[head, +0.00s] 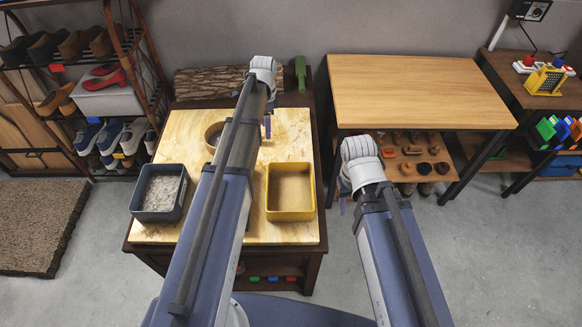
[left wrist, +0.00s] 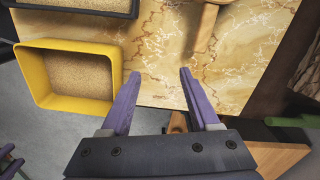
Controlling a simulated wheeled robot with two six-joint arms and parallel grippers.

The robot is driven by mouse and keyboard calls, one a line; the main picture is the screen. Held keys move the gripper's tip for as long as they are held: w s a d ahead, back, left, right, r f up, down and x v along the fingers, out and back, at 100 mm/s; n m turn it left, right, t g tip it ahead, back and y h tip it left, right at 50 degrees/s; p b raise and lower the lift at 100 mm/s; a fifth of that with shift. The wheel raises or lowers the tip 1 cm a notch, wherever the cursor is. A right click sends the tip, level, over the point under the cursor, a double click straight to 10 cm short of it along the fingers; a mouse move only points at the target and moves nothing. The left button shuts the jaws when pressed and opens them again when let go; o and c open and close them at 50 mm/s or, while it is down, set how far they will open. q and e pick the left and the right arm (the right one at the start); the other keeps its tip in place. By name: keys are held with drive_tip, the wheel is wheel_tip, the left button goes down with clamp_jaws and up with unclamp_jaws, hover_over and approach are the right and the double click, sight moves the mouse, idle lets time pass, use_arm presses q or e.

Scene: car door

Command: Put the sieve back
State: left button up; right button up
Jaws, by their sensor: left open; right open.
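The sieve, a round light-wood rim (head: 212,134), lies on the marble-topped table (head: 230,236), partly hidden behind my left arm. In the left wrist view a light-wood piece like its handle (left wrist: 203,32) lies on the marble and runs out of the top edge. My left gripper (left wrist: 158,75) is open and empty, its purple fingers apart over the table edge, clear of that piece. In the head view the left gripper (head: 267,126) is above the table's right part, mostly hidden. My right gripper (head: 343,205) is open, right of the table; little of it shows.
A grey bin with pale material (head: 160,193) stands on the table's left, a yellow bin with tan grains (head: 290,191) on its right.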

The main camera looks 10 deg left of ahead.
use_arm(q)
drive_tip(key=s+d+n, duration=0.4)
drive_tip(key=s+d, duration=0.5)
drive_tip(key=s, duration=0.3)
drive_tip(key=s+d+n, duration=0.4)
drive_tip(key=s+d, duration=0.5)
drive_tip(key=s, duration=0.3)
drive_tip(key=shift+s+d+n+y, duration=0.15)
drive_tip(key=shift+d+n+y, duration=0.1)
drive_tip(key=shift+n+y, duration=0.15)
drive_tip(key=shift+r, duration=0.1)
drive_tip(key=shift+a, duration=0.1)
